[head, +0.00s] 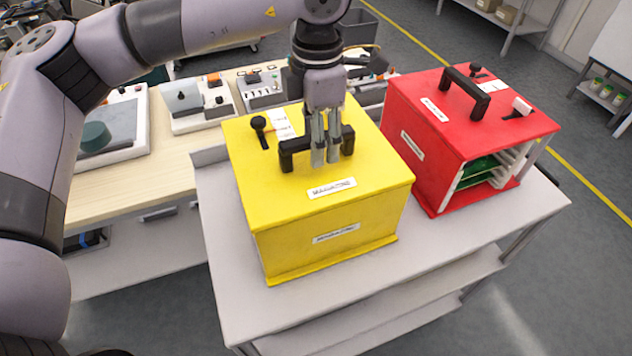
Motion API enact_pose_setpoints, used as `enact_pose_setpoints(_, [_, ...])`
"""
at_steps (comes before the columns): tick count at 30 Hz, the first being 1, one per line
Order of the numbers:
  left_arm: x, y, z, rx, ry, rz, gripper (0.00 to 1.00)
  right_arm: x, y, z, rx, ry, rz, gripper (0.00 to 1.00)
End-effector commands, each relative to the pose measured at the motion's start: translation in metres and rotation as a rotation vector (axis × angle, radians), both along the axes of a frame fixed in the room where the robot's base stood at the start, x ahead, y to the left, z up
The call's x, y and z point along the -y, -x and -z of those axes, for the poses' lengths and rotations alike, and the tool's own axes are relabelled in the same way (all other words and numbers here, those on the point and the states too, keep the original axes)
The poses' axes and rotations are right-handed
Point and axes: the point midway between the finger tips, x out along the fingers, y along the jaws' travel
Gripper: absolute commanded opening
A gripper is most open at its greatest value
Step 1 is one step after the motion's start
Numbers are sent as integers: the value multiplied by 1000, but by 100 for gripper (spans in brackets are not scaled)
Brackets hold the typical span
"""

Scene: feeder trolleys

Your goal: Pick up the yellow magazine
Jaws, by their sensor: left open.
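The yellow magazine (335,205) is a box with a black handle (296,155) on top, a black knob and white labels. It stands upright on the grey trolley (225,270), towards its left end. My left gripper (326,158) points down at the middle of the handle, its fingertips at the handle bar. The gripper is open; whether the fingers touch the handle I cannot tell. The gripper hides part of the handle and of the lid behind it. My right gripper is not in view.
A red magazine (425,150) with a black handle and green boards inside stands close to the right on the same trolley. A wooden workbench (140,180) with several devices adjoins at the left. The trolley's front strip is clear.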

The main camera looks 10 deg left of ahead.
Motion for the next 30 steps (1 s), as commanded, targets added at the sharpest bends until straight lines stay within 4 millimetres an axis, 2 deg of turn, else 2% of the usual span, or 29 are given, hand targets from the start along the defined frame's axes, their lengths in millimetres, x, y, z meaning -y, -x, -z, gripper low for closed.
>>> enact_pose_setpoints(8, [0, 0, 3, 1, 0, 0, 44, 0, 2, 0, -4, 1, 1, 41])
enact_pose_setpoints(27, [0, 0, 2, 1, 0, 0, 1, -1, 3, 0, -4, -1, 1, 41])
enact_pose_setpoints(30, [0, 0, 2, 1, 0, 0, 0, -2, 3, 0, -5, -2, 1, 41])
